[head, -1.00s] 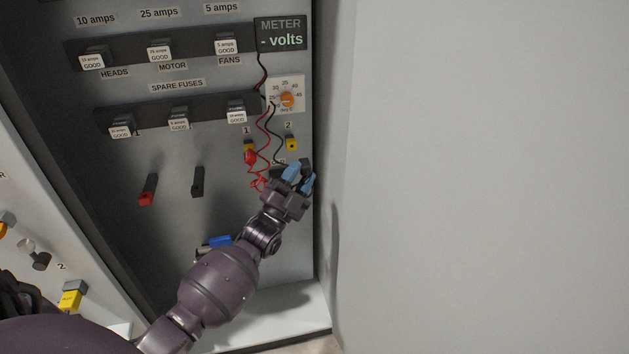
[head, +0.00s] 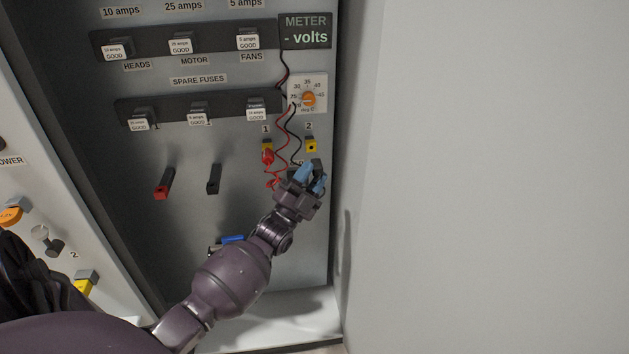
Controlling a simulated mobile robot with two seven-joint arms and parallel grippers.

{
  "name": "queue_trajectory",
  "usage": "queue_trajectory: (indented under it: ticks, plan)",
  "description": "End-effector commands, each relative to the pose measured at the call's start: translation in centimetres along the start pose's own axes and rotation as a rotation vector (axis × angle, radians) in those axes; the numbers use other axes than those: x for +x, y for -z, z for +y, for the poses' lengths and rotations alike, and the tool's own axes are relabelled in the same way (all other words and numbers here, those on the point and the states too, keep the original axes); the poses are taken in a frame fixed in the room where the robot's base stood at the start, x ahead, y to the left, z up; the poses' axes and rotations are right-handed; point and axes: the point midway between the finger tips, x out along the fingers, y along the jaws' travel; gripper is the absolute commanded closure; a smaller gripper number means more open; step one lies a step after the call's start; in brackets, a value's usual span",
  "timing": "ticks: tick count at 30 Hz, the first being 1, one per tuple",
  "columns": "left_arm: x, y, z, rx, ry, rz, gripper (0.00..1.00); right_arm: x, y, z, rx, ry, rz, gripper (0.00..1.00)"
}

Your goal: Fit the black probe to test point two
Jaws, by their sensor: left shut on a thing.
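Test point two (head: 311,146) is a yellow socket with a dark hole, under the label 2 on the grey panel. My left gripper (head: 312,178) has blue fingertips and is just below this socket. It is shut on the black probe (head: 318,165), whose dark end shows between the fingertips, apart from the socket in the picture. The fingers hide the rest of the probe. A black wire runs from the meter (head: 305,31) down towards the gripper. The red probe (head: 267,156) sits at yellow test point one. My right gripper is not in view.
A dial with an orange knob (head: 308,99) is above the test points. Red (head: 164,184) and black (head: 214,180) handles stick out to the left. Fuse rows are higher up. A plain grey wall (head: 480,180) stands close on the right. A blue item (head: 232,239) is below.

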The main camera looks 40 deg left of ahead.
Motion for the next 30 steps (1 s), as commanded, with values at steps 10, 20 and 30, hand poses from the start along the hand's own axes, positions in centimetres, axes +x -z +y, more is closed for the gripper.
queue_trajectory:
  ticks: [10, 20, 30]
  plan:
    - [1.2, -2.3, 0.2, 0.0, -0.002, -0.001, 0.94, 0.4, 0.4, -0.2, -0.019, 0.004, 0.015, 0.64]
    - [1.7, -3.1, 0.0, 0.0, 0.0, -0.001, 0.94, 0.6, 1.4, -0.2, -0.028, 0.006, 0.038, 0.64]
    - [1.8, -3.0, 0.0, 0.0, 0.0, -0.001, 0.94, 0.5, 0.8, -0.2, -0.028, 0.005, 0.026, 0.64]
